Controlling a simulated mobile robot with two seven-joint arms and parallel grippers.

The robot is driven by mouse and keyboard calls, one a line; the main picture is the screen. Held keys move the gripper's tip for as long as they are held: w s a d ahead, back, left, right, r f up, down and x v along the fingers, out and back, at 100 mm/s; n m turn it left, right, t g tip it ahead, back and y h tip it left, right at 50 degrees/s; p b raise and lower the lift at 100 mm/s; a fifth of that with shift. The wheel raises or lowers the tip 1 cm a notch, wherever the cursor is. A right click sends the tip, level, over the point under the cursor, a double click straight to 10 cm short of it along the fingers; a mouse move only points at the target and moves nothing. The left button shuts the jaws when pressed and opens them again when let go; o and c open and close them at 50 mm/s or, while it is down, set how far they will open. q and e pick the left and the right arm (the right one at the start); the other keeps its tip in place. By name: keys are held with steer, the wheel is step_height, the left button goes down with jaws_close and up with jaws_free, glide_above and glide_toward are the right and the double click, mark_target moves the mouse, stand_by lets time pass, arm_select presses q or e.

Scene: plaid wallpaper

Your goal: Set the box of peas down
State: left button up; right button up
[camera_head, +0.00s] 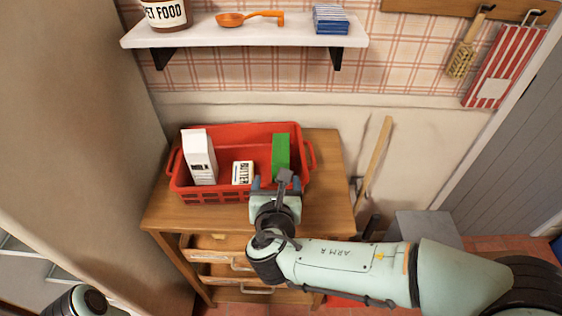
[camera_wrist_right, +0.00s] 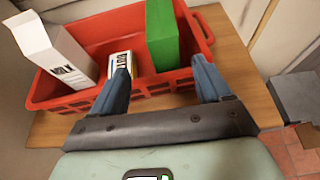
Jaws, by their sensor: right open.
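The box of peas looks to be the plain green box (camera_head: 281,153) standing upright inside the red crate (camera_head: 225,133), at its right side. It also shows in the right wrist view (camera_wrist_right: 162,36), between and beyond my fingertips; its lower part is hidden by the crate's front wall. My right gripper (camera_head: 276,183) is open and empty at the crate's front rim, just in front of the green box. In the right wrist view its two blue fingers (camera_wrist_right: 161,66) are spread apart, with the green box clear of them. My left gripper is not in view.
A milk carton (camera_head: 200,158) and a butter box (camera_head: 243,172) stand in the crate to the left. The crate is on a wooden cabinet (camera_head: 325,155) with drawers partly open. A shelf (camera_head: 200,36) hangs above. A broom (camera_head: 376,150) leans at the right.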

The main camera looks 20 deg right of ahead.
mark_target(280, 157)
steer(key=shift+d+f+x, duration=0.1)
steer(key=shift+d+x, duration=0.05)
steer(key=shift+x, duration=2.55)
steer(key=shift+d+f+x, duration=0.1)
steer(key=shift+x, duration=2.55)
steer(key=shift+s+r, duration=0.1)
steer(key=shift+s, duration=0.1)
steer(key=c, duration=1.3)
